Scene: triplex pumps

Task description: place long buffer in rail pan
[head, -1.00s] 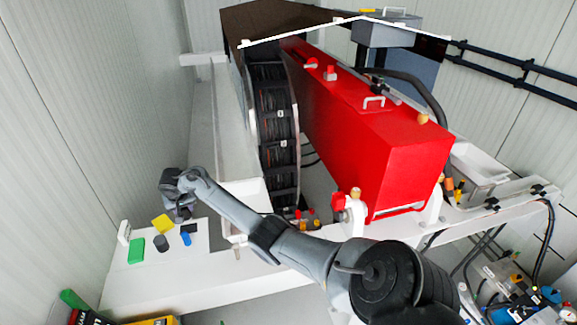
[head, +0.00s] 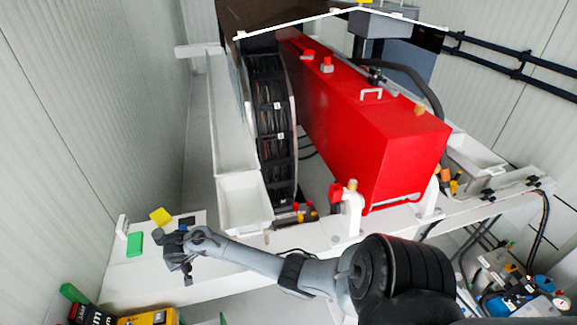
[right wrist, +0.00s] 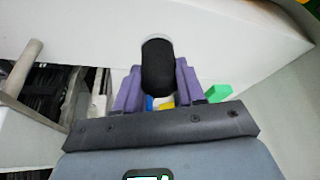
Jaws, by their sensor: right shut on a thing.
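My right gripper (head: 180,264) is over the left end of the white bench in the head view. In the right wrist view, its purple fingers (right wrist: 157,84) are shut on a black, round-ended cylinder, taken as the long buffer (right wrist: 158,62). The buffer cannot be made out in the head view. A white open pan (head: 245,203), perhaps the rail pan, is right of the gripper, at the near end of a long white trough; it looks empty. A second white pan (head: 474,160) is right of the red housing. My left gripper is not in view.
A green block (head: 134,244), a yellow block (head: 160,216) and a white block (head: 122,226) lie at the bench's left end. The red housing (head: 370,130) and a red-handled valve (head: 346,195) stand right of the pan. Cases sit below the bench.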

